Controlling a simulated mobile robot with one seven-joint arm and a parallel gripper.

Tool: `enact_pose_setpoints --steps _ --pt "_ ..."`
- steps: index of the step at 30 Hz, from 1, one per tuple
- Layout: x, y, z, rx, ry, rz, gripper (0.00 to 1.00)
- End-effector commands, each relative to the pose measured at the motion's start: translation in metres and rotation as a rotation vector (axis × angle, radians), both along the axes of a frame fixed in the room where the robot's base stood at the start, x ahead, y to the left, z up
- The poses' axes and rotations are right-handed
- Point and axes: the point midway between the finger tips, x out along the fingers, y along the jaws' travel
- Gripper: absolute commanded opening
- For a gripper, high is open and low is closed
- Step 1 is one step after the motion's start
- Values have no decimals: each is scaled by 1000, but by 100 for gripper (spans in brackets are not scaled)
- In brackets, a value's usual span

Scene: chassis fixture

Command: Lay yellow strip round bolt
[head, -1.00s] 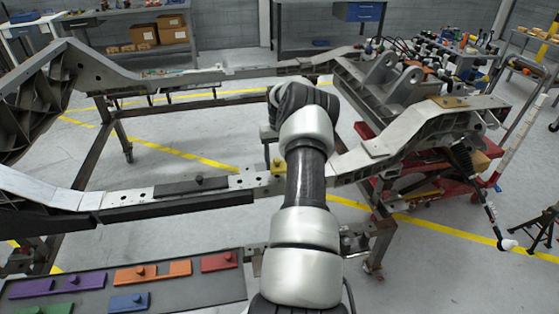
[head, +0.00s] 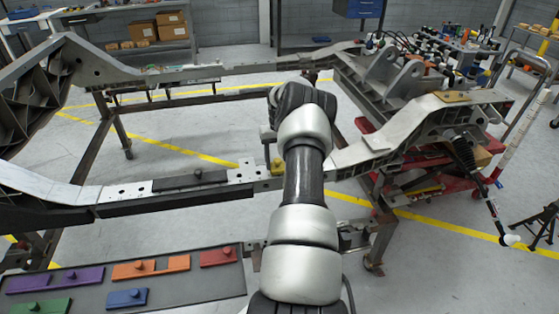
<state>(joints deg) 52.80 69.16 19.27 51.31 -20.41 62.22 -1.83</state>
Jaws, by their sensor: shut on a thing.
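The yellow strip (head: 277,167) shows as a small yellow piece just left of my forearm, at the near chassis rail (head: 130,192). The forearm hides its right part. It hangs below my wrist, where my gripper (head: 273,152) is shut on it; the fingers are mostly hidden. I cannot tell whether the strip touches the rail. The bolt cannot be made out; a grey upright bracket and holed plate (head: 244,172) stand on the rail just left of the strip.
A dark tray (head: 190,290) at the lower left holds purple, orange, red, green and blue strips. A red cart (head: 440,180) and cluttered engine parts stand at the right.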

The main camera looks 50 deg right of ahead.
Motion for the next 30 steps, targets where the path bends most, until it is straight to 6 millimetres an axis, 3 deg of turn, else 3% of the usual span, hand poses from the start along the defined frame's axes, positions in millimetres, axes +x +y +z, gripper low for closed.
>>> enact_pose_setpoints --steps 9,10,13,30 --pt "0 0 -2 -1 0 0 31" --pt "0 0 -2 -1 -1 0 61" --pt "0 0 -2 -1 0 0 78" --pt "-4 -6 -2 -9 4 -4 79"
